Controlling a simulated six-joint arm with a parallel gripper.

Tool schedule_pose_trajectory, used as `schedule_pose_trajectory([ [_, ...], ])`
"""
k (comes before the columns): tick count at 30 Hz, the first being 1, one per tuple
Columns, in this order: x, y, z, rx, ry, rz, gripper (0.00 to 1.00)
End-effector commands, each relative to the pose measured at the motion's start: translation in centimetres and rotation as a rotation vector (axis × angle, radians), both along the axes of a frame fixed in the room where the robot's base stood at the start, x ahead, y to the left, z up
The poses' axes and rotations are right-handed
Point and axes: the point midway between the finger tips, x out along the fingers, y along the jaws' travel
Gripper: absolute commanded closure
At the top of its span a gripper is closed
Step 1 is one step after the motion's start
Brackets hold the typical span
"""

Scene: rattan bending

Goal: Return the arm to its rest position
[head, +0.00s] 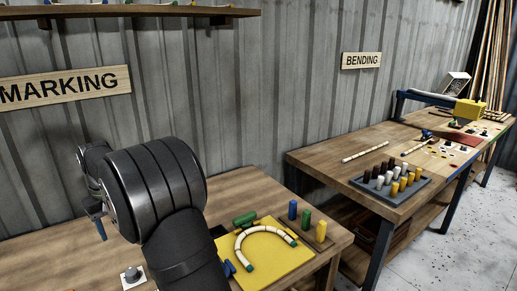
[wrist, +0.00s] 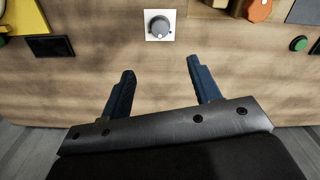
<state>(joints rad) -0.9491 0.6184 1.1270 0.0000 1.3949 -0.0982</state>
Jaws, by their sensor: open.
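My gripper (wrist: 160,74) shows in the wrist view with its two blue fingers apart and nothing between them. It hangs above the near edge of the wooden table, with a grey knob on a white plate (wrist: 160,27) just beyond the fingertips. In the head view my dark arm fills the lower left in front of the marking table (head: 45,250). My gripper (head: 100,228) shows only partly there, at the left behind the arm. The knob (head: 132,274) also shows at the table's front.
A yellow board (head: 275,270) holds a curved rattan piece (head: 243,236), right of my arm. Blue, green and yellow pegs (head: 306,219) stand beside it. The bending table (head: 330,160) at right carries a peg tray (head: 375,193). A shelf (head: 150,12) hangs above on the wall.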

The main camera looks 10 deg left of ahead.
Motion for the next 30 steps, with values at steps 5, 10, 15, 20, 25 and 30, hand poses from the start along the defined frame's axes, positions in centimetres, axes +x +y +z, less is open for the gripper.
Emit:
schedule_pose_trajectory([
  [5, 0.0, 0.0, -1.6, -0.003, 0.001, 0.0, 0.43],
  [10, 0.0, -0.1, -4.7, -0.004, 0.002, 0.0, 0.43],
  [15, 0.0, 0.0, -8.1, -0.004, 0.002, 0.0, 0.43],
  [20, 0.0, -0.1, -11.3, -0.004, 0.002, 0.0, 0.43],
  [25, -0.1, -0.1, -14.4, -0.004, 0.002, 0.0, 0.43],
  [30, 0.0, 0.0, -16.5, -0.003, 0.001, 0.0, 0.43],
])
